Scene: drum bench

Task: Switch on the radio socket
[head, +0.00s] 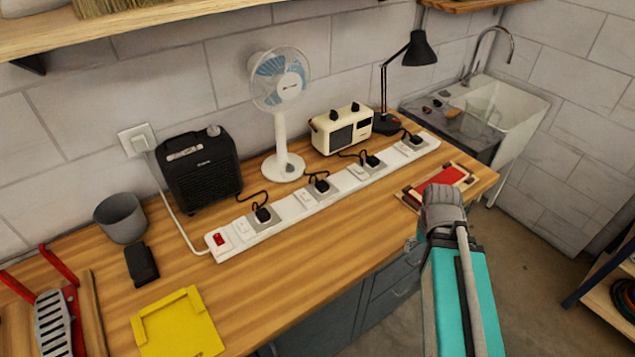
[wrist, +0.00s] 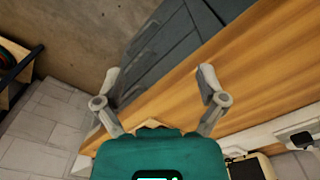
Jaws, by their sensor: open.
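The cream radio (head: 341,129) with dark knobs stands on the bench behind a long white power strip (head: 290,212). Its black cord runs to a black plug (head: 372,160) in the strip. A pale switch (head: 357,171) sits just left of that plug; its on or off position is too small to tell. My gripper (wrist: 160,75) is open and empty, its two grey fingers spread over the bench's front edge. In the head view it is at the right front, apart from the strip, with its fingertips hidden. Part of the strip (wrist: 265,142) and a plug show in the wrist view.
A red switch (head: 218,239) is at the strip's left end. Other plugs sit in the strip. A fan (head: 281,100), a black box (head: 200,170) and a black lamp (head: 418,50) stand behind it. A red tray (head: 440,181) lies near my gripper. Bench front middle is clear.

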